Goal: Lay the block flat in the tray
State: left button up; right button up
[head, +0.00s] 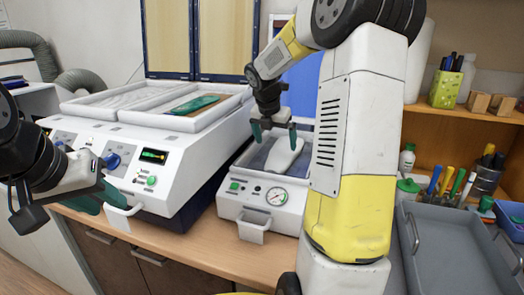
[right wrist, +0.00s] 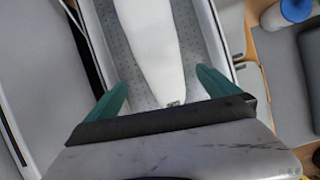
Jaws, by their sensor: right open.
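The white, sole-shaped block (head: 284,156) lies in the recessed tray (head: 258,160) of the small white machine at the centre. In the right wrist view the block (right wrist: 152,45) lies lengthwise on the perforated grey bed (right wrist: 118,45), its near end at the gripper. My right gripper (head: 274,133) is open above the tray. In the right wrist view its teal fingers (right wrist: 165,95) stand apart, one on each side of the block's near end, with gaps showing. My left gripper (head: 88,200) is at the far left, away from the block; its opening is unclear.
A larger white machine (head: 150,135) with a green insole (head: 195,105) on top stands at left. An empty grey tray (head: 440,255) lies at right, beside pen holders (head: 485,177) and a green-capped bottle (head: 407,160). Bare counter (head: 215,250) shows in front.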

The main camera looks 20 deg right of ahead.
jog(key=s+a+r+m+y, duration=0.1)
jog(key=s+a+r+m, duration=0.45)
jog(key=s+r, duration=0.2)
jog(key=s+a+m+t+y, duration=0.1)
jog(key=s+a+m, duration=0.2)
jog(key=s+m, duration=0.3)
jog(key=s+a+f+m+t+y, duration=0.1)
jog(key=s+a+m+y, duration=0.1)
jog(key=s+m, duration=0.5)
jog(key=s+a+m+y, duration=0.1)
jog(key=s+a+m, duration=0.2)
jog(key=s+m, duration=0.4)
jog(key=shift+s+a+f+m+t, duration=0.2)
jog(key=shift+s+a+m+t, duration=0.15)
jog(key=shift+m, duration=0.2)
jog(key=shift+w+d, duration=0.1)
